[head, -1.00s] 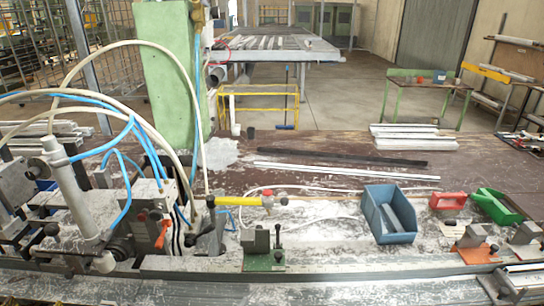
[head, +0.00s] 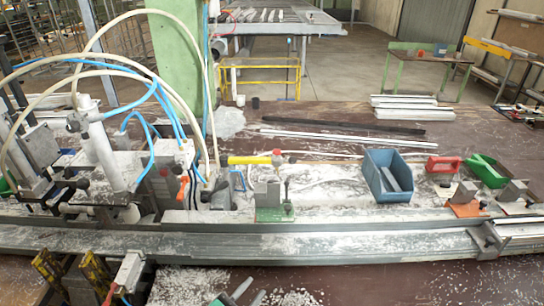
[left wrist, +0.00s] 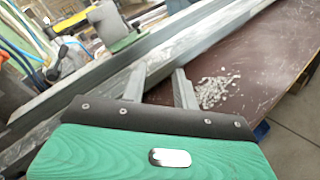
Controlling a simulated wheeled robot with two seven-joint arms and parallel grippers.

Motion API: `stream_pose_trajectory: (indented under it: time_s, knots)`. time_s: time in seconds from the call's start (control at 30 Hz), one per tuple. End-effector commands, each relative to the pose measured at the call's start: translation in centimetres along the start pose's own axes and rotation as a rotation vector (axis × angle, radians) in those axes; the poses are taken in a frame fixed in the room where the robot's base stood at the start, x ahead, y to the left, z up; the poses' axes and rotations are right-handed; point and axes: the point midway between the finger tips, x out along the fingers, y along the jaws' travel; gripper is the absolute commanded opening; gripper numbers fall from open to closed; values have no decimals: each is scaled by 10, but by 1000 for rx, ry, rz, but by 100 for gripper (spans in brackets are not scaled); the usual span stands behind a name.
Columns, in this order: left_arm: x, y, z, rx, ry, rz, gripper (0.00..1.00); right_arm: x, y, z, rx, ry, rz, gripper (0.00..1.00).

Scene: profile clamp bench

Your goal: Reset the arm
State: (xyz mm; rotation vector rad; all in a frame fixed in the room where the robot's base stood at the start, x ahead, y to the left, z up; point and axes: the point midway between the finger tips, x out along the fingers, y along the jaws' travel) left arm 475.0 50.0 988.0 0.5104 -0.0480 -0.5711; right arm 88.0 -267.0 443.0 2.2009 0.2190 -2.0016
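My left gripper (head: 249,290) shows only as its grey fingertips and a bit of green at the bottom edge of the head view, in front of the bench. In the left wrist view, its two grey fingers (left wrist: 160,78) stand apart beyond the green gripper body, with nothing between them. They appear over the brown table top near the long metal profile rail (head: 330,244). My right gripper is not in view.
White chips (head: 290,298) lie close to the left gripper. Yellow-black clamps (head: 95,272) stand at lower left. A blue bin (head: 374,178), red block (head: 443,164) and green bin (head: 487,172) stand behind the rail. Hoses arch at left.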

Motion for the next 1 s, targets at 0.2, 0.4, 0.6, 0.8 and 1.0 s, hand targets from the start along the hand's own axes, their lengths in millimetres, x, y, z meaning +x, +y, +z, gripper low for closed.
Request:
stream_pose_trajectory:
  time_s: [0.2, 0.4, 0.6, 0.8, 1.0]
  knots:
    - [-27, -15, -4, 428, 41, -173, 30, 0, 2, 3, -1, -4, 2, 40]
    - [-78, -30, -26, 1041, 93, -480, 30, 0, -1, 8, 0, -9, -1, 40]
    - [-145, -24, -56, 1565, 117, -861, 30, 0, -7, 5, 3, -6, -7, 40]
    - [-196, -9, -71, 1831, 105, -1157, 30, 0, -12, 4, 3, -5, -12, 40]
    - [-239, 7, -77, 1981, 79, -1410, 30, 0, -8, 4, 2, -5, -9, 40]
